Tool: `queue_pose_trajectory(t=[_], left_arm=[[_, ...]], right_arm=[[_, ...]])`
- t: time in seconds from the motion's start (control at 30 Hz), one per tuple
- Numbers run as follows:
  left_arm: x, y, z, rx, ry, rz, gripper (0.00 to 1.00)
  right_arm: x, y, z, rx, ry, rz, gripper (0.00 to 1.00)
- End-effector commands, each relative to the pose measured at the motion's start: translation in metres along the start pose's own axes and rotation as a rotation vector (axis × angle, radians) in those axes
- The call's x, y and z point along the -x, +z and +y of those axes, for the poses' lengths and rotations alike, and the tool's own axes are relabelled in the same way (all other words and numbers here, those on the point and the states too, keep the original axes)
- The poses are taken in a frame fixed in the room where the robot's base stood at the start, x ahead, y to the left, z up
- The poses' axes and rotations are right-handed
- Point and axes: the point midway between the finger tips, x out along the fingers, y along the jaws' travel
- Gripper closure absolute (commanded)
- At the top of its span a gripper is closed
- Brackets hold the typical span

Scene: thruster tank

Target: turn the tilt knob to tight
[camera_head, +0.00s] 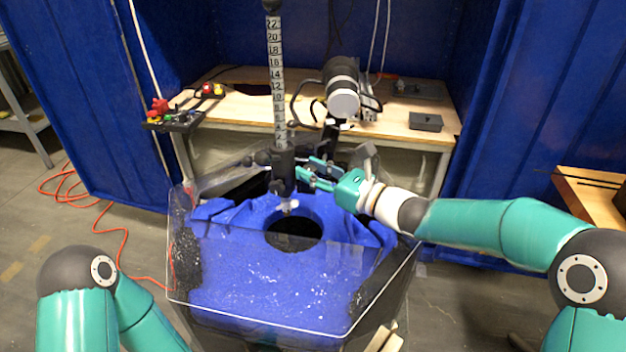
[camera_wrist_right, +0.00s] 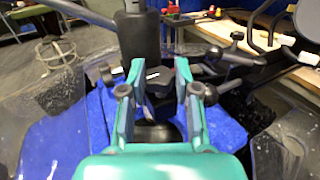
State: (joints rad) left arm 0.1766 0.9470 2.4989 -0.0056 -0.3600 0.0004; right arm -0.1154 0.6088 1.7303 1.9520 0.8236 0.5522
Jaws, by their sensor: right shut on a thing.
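The tall thruster pole with a numbered scale (camera_head: 276,85) stands upright over the tank, with a dark clamp body (camera_head: 283,168) at its lower part. My right gripper (camera_head: 304,177) reaches in from the right to this clamp body. The knob is mostly hidden by the fingers in the head view. My left arm shows at the lower left; its gripper is out of view.
Dark side levers (camera_wrist_right: 232,56) lie close right of the fingers. Behind is a wooden bench (camera_head: 395,125) with a grey box (camera_head: 426,121) and a lamp-like cylinder (camera_head: 341,85).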

Motion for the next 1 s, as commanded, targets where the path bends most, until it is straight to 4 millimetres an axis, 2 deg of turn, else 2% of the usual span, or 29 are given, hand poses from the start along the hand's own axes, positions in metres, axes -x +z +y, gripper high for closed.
queue_pose_trajectory(t=[0.03,0.37,0.4,0.53,0.87,1.0], left_arm=[[-0.008,0.0,-0.003,0.0,0.0,0.0,0.6],[-0.007,0.0,-0.002,0.0,0.0,0.001,0.6],[-0.007,0.0,-0.002,0.0,0.0,0.001,0.6],[-0.007,0.0,-0.002,0.0,0.0,0.001,0.6],[-0.006,0.0,-0.002,0.0,0.0,0.001,0.6],[-0.006,0.0,-0.002,0.0,0.0,0.001,0.6]], right_arm=[[0.0,-0.001,0.0,0.001,-0.016,-0.005,1.0],[0.001,0.002,-0.001,-0.002,-0.03,-0.003,1.0],[0.001,0.002,-0.001,-0.002,-0.03,-0.003,0.65],[0.001,0.002,-0.001,-0.002,-0.029,-0.002,0.44],[0.002,0.001,0.0,-0.002,-0.027,-0.001,0.43],[0.011,0.001,-0.001,-0.001,-0.029,0.0,0.43]])
